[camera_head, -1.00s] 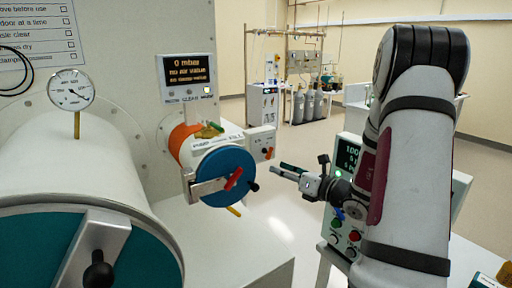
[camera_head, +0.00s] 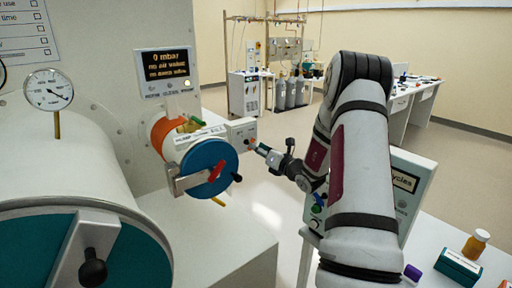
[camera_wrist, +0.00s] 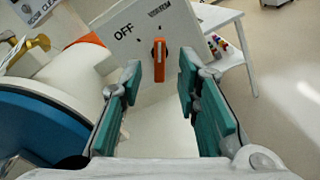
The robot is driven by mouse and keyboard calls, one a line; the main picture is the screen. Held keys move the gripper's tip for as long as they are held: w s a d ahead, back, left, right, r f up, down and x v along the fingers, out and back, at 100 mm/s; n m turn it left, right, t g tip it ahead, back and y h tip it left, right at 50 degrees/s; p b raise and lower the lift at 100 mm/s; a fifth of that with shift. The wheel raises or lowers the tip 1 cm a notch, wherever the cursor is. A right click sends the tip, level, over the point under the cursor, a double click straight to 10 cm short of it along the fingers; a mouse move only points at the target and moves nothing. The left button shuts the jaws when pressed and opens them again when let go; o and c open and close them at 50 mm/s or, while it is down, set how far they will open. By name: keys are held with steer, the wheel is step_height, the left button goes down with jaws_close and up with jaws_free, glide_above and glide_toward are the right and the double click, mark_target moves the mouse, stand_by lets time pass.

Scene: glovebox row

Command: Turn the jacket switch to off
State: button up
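The switch is a pale box (camera_head: 240,129) beside the small orange cylinder with the blue end. In the head view my gripper (camera_head: 260,149) is close to the right side of the box.
A display (camera_head: 166,68) hangs above. A large cylinder (camera_head: 75,180) fills the left. A bench with an orange bottle (camera_head: 476,243) stands at right.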

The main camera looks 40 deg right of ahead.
steer(key=shift+w, duration=1.15)
jaws_close()
steer(key=shift+n+b, duration=0.3)
steer(key=shift+n, duration=0.1)
steer(key=shift+f+n+b, duration=0.1)
steer(key=shift+n+b, duration=2.1)
steer(key=shift+n, duration=0.2)
